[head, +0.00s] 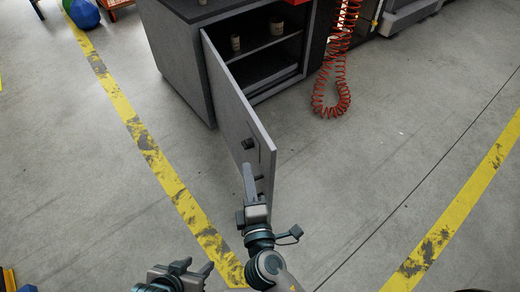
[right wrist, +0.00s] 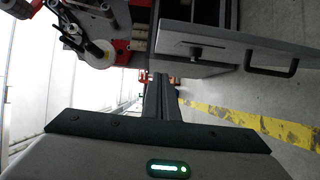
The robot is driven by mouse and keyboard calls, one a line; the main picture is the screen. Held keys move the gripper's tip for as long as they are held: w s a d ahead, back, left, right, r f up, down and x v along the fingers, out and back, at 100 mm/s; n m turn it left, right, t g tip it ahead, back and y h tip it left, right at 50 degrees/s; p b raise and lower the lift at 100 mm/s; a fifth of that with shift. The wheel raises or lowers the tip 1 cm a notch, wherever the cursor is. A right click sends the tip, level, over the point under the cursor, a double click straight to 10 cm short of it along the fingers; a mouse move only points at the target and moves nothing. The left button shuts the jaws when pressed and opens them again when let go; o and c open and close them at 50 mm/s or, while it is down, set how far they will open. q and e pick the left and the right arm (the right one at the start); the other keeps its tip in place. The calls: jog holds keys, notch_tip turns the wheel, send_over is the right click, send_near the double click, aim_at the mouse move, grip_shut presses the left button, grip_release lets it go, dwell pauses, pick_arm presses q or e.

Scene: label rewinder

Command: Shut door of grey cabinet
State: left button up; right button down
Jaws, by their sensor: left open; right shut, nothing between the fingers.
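The grey cabinet (head: 178,52) stands at the top of the head view. Its door (head: 232,95) is wide open, swung out toward me from the left side of the opening. A dark knob (head: 248,143) sits on its outer face; the handle (right wrist: 272,68) shows in the right wrist view. My right gripper (head: 249,168) is shut and empty at the door's near end, overlapping it in the picture; I cannot tell whether they touch. Its fingers also show in the right wrist view (right wrist: 160,92). My left gripper (head: 193,268) is open and empty, low in the head view, apart from the door.
Small containers (head: 236,43) stand on the cabinet's inner shelf. A red coiled hose (head: 335,85) hangs right of the cabinet down to the floor. Yellow floor lines (head: 140,135) run on both sides. The floor right of the door is clear.

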pick_arm(q)
jog(key=shift+s+r, duration=0.1)
jog(key=shift+r, duration=0.15)
pick_arm(e)
jog(key=shift+r, duration=0.5)
jog(key=shift+a, duration=0.1)
jog(key=p, duration=0.2)
send_over(256, 138)
jog(key=s, duration=0.5)
pick_arm(q)
jog(key=shift+s+a+f+g+y, duration=0.3)
jog(key=shift+s+a+g+y, duration=0.1)
jog(key=shift+s+a+g, duration=0.35)
pick_arm(e)
jog(key=shift+a, duration=0.15)
pick_arm(q)
jog(key=shift+w+a+r+t, duration=0.1)
jog(key=shift+w+r+t, duration=0.05)
jog(key=shift+w+t, duration=0.1)
